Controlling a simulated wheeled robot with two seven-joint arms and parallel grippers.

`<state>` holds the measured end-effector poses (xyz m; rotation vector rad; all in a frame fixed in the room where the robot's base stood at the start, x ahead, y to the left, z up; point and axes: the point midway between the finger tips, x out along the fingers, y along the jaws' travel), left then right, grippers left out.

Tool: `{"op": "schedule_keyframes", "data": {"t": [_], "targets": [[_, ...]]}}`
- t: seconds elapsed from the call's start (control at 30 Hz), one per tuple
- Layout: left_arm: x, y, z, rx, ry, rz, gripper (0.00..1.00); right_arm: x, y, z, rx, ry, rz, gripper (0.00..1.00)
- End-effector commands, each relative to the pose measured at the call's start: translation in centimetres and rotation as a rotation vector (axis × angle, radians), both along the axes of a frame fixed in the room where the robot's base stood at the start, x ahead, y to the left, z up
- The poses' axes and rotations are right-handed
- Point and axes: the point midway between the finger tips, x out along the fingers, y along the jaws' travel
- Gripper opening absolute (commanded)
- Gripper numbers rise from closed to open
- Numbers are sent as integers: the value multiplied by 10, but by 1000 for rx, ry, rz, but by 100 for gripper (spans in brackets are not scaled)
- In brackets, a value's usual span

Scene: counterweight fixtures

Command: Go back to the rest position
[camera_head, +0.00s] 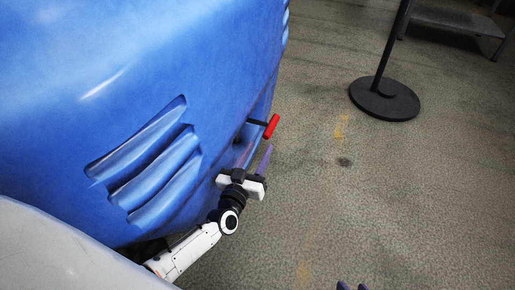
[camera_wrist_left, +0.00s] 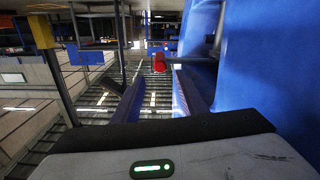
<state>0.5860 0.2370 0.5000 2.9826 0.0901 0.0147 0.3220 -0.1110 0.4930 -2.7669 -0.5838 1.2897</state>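My left gripper (camera_head: 255,157) is beside the lower edge of a large blue body (camera_head: 190,60). In the left wrist view its two dark fingers (camera_wrist_left: 158,88) stand apart with nothing between them, so it is open and empty. A red-ended handle (camera_head: 271,126) on a dark rod sticks out of the blue body just beyond the fingertips. The red end also shows in the left wrist view (camera_wrist_left: 159,63), ahead of the fingers and apart from them.
The blue body fills the left of the head view, close to my left arm. A black post on a round base (camera_head: 384,98) stands at the upper right, with a grey low table or shelf (camera_head: 455,20) behind it. The floor (camera_head: 420,190) at the right is clear.

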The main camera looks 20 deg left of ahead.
Motion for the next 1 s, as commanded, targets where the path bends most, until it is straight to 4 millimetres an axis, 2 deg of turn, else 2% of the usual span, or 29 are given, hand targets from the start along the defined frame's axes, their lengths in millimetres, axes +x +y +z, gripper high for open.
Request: {"op": "schedule_keyframes", "data": {"t": [0.47,0.57,0.67,0.77,0.83,0.9,1.0], "targets": [[0,0,0,-1,1,0,39,0,0,0,0,0,0,30],[-3,-7,-1,-4,17,-27,39,0,0,0,0,0,0,30],[-10,-27,-2,-7,61,-101,39,0,0,0,0,0,0,30],[-28,-60,-5,-5,151,-223,39,0,0,0,0,0,0,30],[-50,-82,-8,10,240,-316,39,0,0,0,0,0,0,30],[-75,-98,-12,34,342,-392,39,0,0,0,0,0,0,30],[-115,-108,-18,78,500,-465,39,0,0,0,0,0,0,30]]}}
